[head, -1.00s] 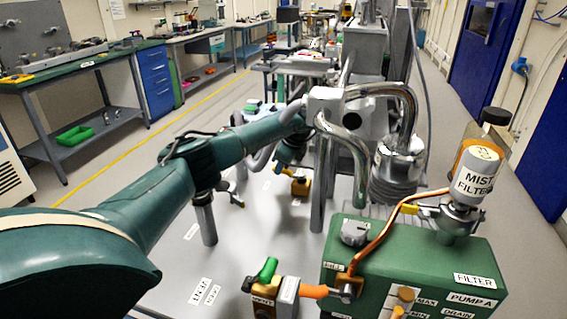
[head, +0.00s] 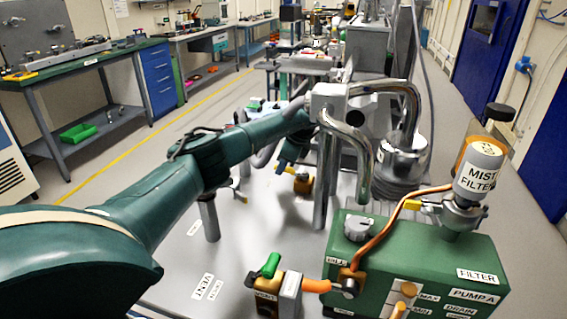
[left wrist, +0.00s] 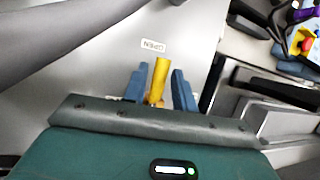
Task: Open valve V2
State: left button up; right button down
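In the left wrist view a yellow lever handle (left wrist: 159,80) lies between the two blue fingers of my left gripper (left wrist: 160,92). Narrow gaps show on both sides of the handle, so the fingers look open around it. An upside-down OPEN label (left wrist: 153,45) lies just past the handle tip. No V2 label is readable. My right gripper is not in view.
A green pump box (head: 430,265) with a mist filter (head: 478,170) stands front right. A green-handled valve (head: 268,264) by a VENT label is at the front. Metal pipes (head: 350,150) rise right of my gripper.

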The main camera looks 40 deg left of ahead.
pick_arm(q)
jog(key=shift+o, duration=1.1)
jog(key=shift+r, duration=0.15)
notch_tip(320, 180, up, 10)
jog(key=b, duration=0.1)
